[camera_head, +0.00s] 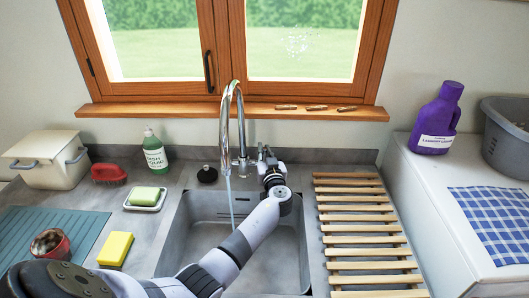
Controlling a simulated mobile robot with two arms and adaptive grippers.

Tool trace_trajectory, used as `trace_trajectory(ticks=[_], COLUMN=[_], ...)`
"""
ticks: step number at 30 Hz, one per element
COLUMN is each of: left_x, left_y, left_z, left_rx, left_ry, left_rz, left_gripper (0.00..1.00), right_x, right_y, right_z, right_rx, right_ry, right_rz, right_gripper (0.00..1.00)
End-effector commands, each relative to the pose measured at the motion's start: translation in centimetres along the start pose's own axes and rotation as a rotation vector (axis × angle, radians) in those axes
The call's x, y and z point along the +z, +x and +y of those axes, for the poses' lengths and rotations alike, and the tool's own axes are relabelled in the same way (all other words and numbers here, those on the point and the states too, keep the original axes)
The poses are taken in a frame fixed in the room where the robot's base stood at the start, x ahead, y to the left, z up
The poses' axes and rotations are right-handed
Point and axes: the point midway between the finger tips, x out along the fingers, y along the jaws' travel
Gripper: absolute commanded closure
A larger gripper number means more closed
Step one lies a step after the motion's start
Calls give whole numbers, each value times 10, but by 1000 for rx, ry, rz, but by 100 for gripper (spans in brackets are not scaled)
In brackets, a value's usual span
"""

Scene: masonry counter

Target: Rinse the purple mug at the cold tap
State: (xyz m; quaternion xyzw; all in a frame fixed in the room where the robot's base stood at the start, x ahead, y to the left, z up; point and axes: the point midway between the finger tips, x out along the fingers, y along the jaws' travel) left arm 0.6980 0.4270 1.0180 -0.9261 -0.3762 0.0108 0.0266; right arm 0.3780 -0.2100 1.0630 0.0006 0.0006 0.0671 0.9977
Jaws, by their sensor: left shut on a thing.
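A dark red mug (50,245) with a brownish inside stands on the teal mat at the left; I see no clearly purple mug. The chrome tap (241,130) arches over the grey sink (290,240), and a thin stream of water (230,195) falls from its spout. My left arm reaches across the sink. My left gripper (265,156) is at the right side of the tap's base, shut on what appears to be the tap lever; the fingers hide the contact. My right gripper is not in view.
A slatted wooden rack (367,226) lies right of the sink. Left are a yellow sponge (116,248), a soap dish (145,198), a green bottle (154,152), a red brush (109,173) and a lidded bin (50,158). A black plug (207,174) sits behind the sink.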

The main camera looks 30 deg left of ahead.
Motion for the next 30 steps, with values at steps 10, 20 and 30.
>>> trace_trajectory(ticks=[10,20,30], left_x=[-5,-4,-3], left_y=[6,18,19], left_z=[2,5,5], left_rx=[4,17,19], left_ry=[14,57,62], left_rz=[-90,-273,-289], left_gripper=[100,100,100], right_x=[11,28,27], right_y=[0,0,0], right_z=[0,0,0], right_rx=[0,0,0], right_ry=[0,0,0], right_rz=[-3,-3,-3], right_gripper=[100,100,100])
